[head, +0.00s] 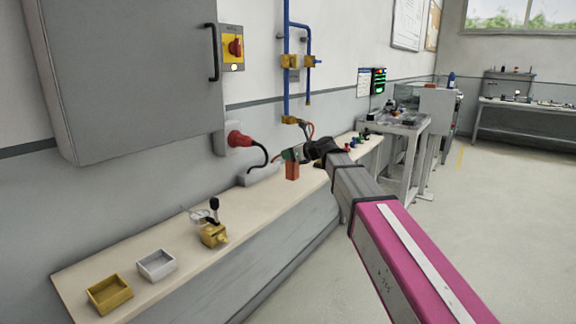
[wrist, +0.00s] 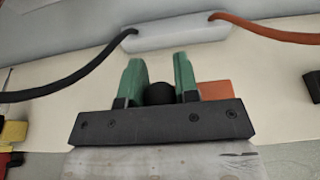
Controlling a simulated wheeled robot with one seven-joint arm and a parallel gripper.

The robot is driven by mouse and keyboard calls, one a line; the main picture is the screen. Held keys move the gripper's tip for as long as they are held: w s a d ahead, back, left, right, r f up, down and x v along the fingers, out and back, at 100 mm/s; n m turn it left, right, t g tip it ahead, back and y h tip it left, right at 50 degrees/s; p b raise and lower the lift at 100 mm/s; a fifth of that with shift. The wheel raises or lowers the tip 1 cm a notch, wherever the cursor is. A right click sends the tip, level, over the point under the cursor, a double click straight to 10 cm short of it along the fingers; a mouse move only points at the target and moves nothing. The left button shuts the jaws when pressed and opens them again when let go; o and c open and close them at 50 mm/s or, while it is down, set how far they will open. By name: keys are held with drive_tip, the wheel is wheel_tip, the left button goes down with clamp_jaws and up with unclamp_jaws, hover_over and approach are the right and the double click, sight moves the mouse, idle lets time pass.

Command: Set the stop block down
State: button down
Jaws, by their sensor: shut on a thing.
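My gripper (wrist: 160,78) has two green fingers, closed on the stop block. Only a dark rounded part of the stop block (wrist: 160,93) shows between the fingers in the wrist view. An orange block (wrist: 215,89) shows just right of the right finger, and I cannot tell whether it is joined to the dark part. In the head view this orange block (head: 292,171) is directly below my gripper (head: 289,155), over the pale bench (head: 245,200). The underside is hidden, so contact with the bench cannot be told.
A light grey box (wrist: 178,36) with a black and an orange cable lies behind the fingers. A yellow lever unit (head: 213,235), a white tray (head: 156,264) and a yellow tray (head: 110,294) stand further left. Small coloured parts (head: 362,137) stand farther along the bench.

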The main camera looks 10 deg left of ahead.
drive_tip(key=shift+w+a+f, duration=0.1)
drive_tip(key=shift+w+f, duration=0.1)
drive_tip(key=shift+f, duration=0.6)
drive_tip(key=shift+w+a+f, duration=0.15)
drive_tip(key=shift+f, duration=0.6)
drive_tip(key=shift+w+a+f, duration=0.1)
drive_tip(key=shift+w+f, duration=0.1)
drive_tip(key=shift+f, duration=0.6)
drive_tip(key=shift+f, duration=0.15)
drive_tip(key=c, duration=0.9)
unclamp_jaws()
drive_tip(key=shift+o, duration=0.2)
drive_tip(key=v, duration=1.2)
